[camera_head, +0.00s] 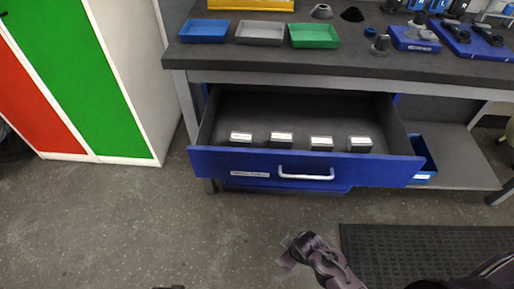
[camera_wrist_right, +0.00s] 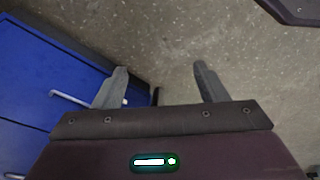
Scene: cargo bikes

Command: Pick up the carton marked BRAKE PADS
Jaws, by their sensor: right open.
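Several small dark cartons with white labels stand in a row inside an open blue drawer (camera_head: 385,172) in the head view: the far-left carton (camera_head: 240,141), the second carton (camera_head: 280,140), the third carton (camera_head: 321,144) and the far-right carton (camera_head: 360,145). Their labels are too small to read, so I cannot tell which is marked BRAKE PADS. My right gripper (camera_head: 290,252) is in front of and below the drawer, apart from it. In the right wrist view its fingers (camera_wrist_right: 160,67) are spread with nothing between them. Only a small dark tip, possibly of my left gripper, shows at the bottom edge.
The drawer's handle (camera_head: 305,174) faces me. Above is a workbench (camera_head: 270,62) with a blue tray (camera_head: 204,31), grey tray (camera_head: 260,33), green tray (camera_head: 314,36) and tools. A cabinet (camera_head: 105,100) stands left, a black mat (camera_head: 420,245) lies right. The floor before the drawer is clear.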

